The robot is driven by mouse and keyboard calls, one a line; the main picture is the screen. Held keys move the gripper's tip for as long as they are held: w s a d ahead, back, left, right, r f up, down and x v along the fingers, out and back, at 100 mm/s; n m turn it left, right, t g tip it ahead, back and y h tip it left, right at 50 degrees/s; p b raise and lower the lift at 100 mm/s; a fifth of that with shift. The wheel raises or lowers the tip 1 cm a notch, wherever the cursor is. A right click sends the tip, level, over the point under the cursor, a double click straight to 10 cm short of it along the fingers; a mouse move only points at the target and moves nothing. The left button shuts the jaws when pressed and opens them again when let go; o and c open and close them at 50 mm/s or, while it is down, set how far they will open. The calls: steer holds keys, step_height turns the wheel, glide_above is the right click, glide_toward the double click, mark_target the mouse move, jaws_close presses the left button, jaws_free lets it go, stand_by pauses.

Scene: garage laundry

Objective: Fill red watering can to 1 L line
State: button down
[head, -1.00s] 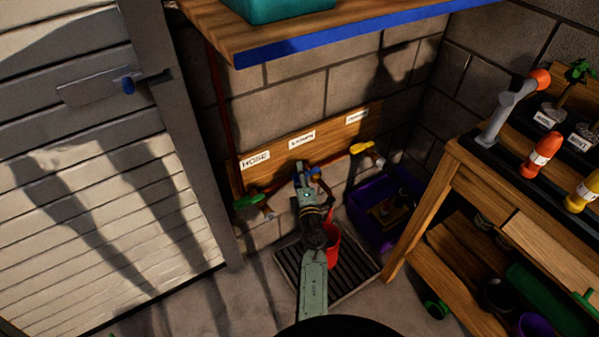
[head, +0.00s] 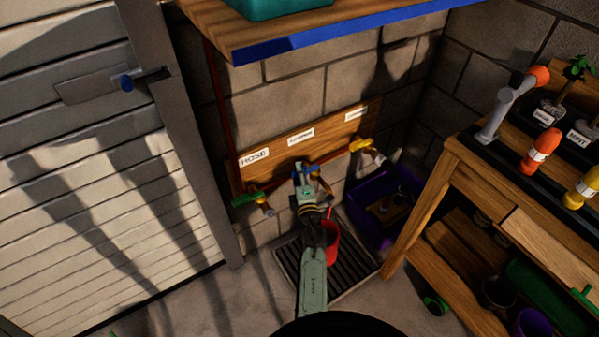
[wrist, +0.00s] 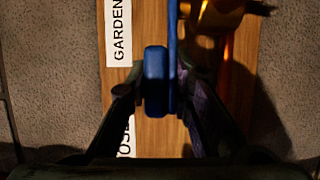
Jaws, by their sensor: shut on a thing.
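The red watering can (head: 333,243) stands on the dark floor grate below the taps. My arm hides its left part, and its 1 L line and water level cannot be seen. The middle tap has a blue handle (head: 312,171). My gripper (head: 302,169) is at this tap, above the can. In the wrist view my gripper (wrist: 155,92) is shut on the blue handle (wrist: 155,75), with a finger on each side. The spout and any water flow are hidden by my arm.
A green-handled tap (head: 246,200) is to the left and a yellow-handled tap (head: 361,145) to the right. A label (wrist: 119,30) reads GARDEN. The floor grate (head: 352,272) lies beside a purple crate (head: 372,232). A wooden bench (head: 455,170) stands right; a shelf (head: 330,38) hangs above.

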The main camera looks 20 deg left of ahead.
steer(key=shift+w+r, duration=0.1)
steer(key=shift+r, duration=0.3)
steer(key=shift+d+r+n+g+y+p, duration=0.1)
steer(key=shift+d+n+g+y+p, duration=0.15)
steer(key=shift+n+g+y, duration=0.2)
steer(key=shift+d+r+n+g+y+p, duration=0.1)
steer(key=shift+n+g+y+p, duration=0.2)
steer(key=shift+y, duration=0.25)
steer(key=shift+s+d+f+n+g+y+p, duration=0.1)
steer(key=shift+s+d+n+g+y+p, duration=0.1)
steer(key=shift+n+g+y, duration=0.2)
steer(key=shift+s+d+n+g+y+p, duration=0.15)
steer(key=shift+n+g+y, duration=0.15)
steer(key=shift+y, duration=0.2)
steer(key=shift+a, duration=0.15)
steer(key=c, duration=1.5)
jaws_free()
steer(key=shift+c, duration=0.2)
steer(key=shift+f, duration=0.15)
steer(key=shift+s+f, duration=0.1)
steer(key=v, duration=1.2)
